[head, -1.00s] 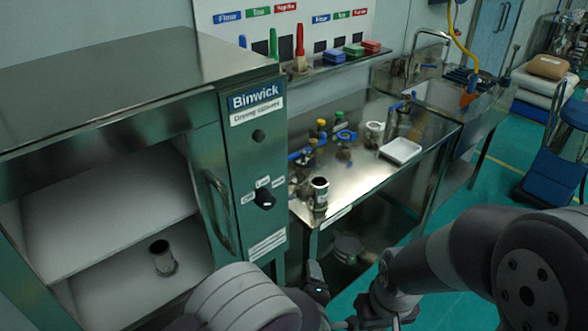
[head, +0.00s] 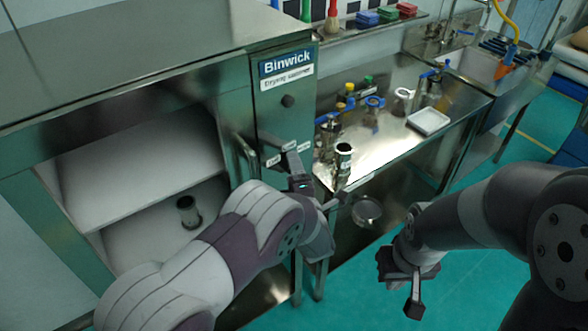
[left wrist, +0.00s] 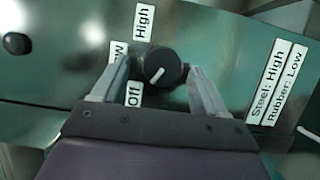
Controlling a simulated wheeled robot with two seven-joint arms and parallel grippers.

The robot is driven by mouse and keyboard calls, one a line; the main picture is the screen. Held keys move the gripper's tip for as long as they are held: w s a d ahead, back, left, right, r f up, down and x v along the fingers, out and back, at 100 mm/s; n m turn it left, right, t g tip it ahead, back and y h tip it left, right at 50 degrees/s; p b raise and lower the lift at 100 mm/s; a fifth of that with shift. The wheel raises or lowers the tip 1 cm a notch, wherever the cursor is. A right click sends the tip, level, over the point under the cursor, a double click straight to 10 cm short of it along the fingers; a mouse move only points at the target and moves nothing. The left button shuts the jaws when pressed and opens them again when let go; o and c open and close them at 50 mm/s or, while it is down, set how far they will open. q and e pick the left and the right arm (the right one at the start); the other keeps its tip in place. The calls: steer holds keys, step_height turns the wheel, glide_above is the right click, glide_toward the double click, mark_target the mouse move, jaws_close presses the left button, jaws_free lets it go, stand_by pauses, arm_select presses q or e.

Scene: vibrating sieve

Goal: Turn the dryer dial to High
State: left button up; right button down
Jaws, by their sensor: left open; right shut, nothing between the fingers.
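The dryer dial (left wrist: 165,68) is a round black knob on the green panel of the drying cabinet (head: 283,130). In the left wrist view its white mark points down-left, toward the Off label (left wrist: 134,93). The Low label (left wrist: 118,55) is partly covered by a finger, and the High label (left wrist: 144,22) is clear above. My left gripper (left wrist: 159,68) is open, with one finger on each side of the dial; contact is unclear. In the head view the left gripper (head: 312,178) is at the panel and hides the dial. My right gripper (head: 402,287) is shut and empty above the floor.
The cabinet's vertical handle (head: 246,160) stands left of the panel. A metal cup (head: 188,211) is inside the open cabinet. A steel bench (head: 385,145) to the right holds metal vessels, bottles and a white tray (head: 428,121). The floor by my right gripper is clear.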

arm_select(q)
steer(key=shift+w+d+f, duration=0.1)
steer(key=shift+w+f, duration=0.05)
steer(key=shift+w, duration=0.1)
steer(key=c, duration=1)
steer(key=shift+c, duration=0.2)
arm_select(e)
steer(key=shift+w+f, duration=0.1)
steer(key=shift+w, duration=0.2)
